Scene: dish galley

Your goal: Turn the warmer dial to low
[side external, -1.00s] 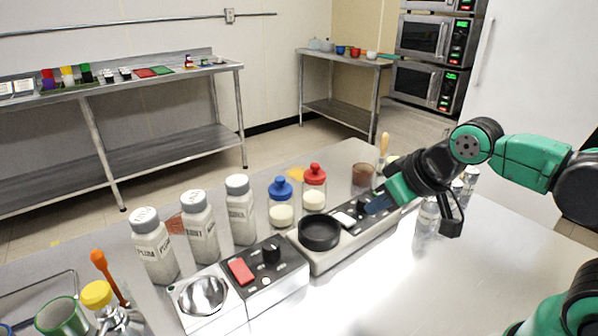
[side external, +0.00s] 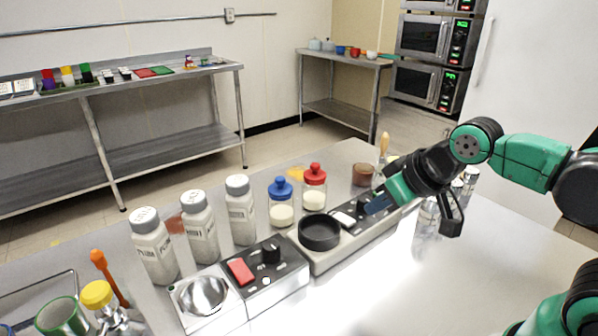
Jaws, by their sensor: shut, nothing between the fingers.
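My gripper (side external: 376,205) is shut and empty, pointing down-left at the far right part of a long grey unit (side external: 330,259). This unit has a black round well (side external: 319,232) and a white rocker switch (side external: 345,219). The fingertips are at its black control panel and cover part of it, so a dial there is mostly hidden, and I cannot tell whether they touch it. A second unit (side external: 258,301) at the front left has a silver bowl (side external: 203,296), a red rocker switch (side external: 240,271) and a black knob (side external: 271,252). No dial marking is readable.
Clear bottles (side external: 428,216) stand close to my wrist on the right. The front right of the table (side external: 440,290) is clear.

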